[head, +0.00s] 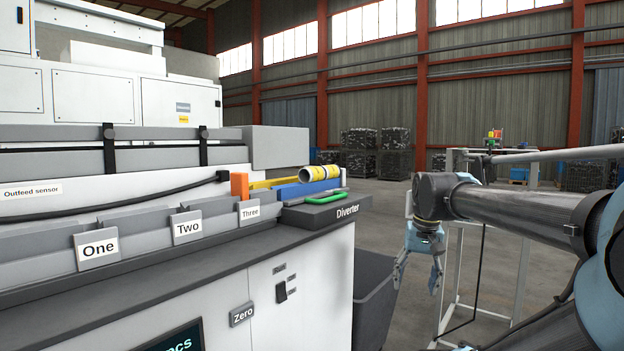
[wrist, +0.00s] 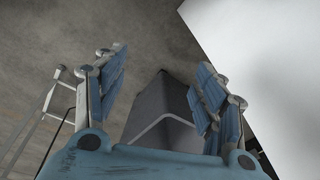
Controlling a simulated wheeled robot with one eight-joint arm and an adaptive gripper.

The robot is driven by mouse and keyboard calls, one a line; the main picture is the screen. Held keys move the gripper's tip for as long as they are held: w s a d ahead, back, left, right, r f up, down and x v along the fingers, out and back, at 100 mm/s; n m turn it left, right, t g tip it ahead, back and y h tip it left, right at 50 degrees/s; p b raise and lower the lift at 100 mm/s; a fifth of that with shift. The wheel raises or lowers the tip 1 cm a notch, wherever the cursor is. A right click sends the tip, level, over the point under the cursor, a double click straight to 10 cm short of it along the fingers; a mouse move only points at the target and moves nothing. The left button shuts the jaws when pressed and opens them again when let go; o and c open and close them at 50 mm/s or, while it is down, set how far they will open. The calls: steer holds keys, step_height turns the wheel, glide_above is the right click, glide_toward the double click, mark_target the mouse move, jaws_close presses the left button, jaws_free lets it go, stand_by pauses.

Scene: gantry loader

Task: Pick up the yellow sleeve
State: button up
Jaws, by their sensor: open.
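The yellow sleeve (head: 319,173) is a short hollow tube lying on its side at the far right end of the machine's top, by the Diverter plate. Its round open end faces left, and it lies on or just above a blue bar (head: 306,188). My gripper (head: 418,284) is open and empty. It hangs fingers down in free air to the right of the machine, lower than the sleeve and well apart from it. In the wrist view both blue fingers (wrist: 162,75) are spread with nothing between them, and the sleeve does not show.
An orange block (head: 239,185) and a green handle (head: 312,198) sit near the sleeve. The Diverter plate (head: 325,212) forms the counter's right end. A dark bin (head: 374,302) stands below, also in the wrist view (wrist: 165,112). A white frame stand (head: 490,270) is right of my gripper.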

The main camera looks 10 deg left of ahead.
steer(key=w+a+r+m+g+y, duration=0.1)
steer(key=w+a+r, duration=0.35)
steer(key=r, duration=0.45)
steer(key=w+a+r+m+g, duration=0.1)
steer(key=w+a+r, duration=0.3)
steer(key=r, duration=0.5)
steer(key=w+a+r+m+y, duration=0.1)
steer(key=w+a+r, duration=0.2)
steer(key=w+r, duration=0.45)
steer(key=w+a+r+m+g, duration=0.1)
steer(key=w+a+r, duration=0.1)
steer(key=a+r, duration=0.5)
steer(key=w+a+r+m+g, duration=0.1)
steer(key=w+a+r+g, duration=0.15)
steer(key=a+r, duration=0.45)
glide_toward(315, 170)
steer(key=shift+t, duration=0.35)
steer(key=f, duration=0.1)
steer(key=w+a+f, duration=0.1)
steer(key=f, duration=0.2)
steer(key=shift+w+a+f, duration=0.15)
steer(key=shift+a+f, duration=0.05)
steer(key=shift+f, duration=0.2)
steer(key=shift+x, duration=2.6)
steer(key=c, duration=1.4)
steer(key=shift+c, duration=0.2)
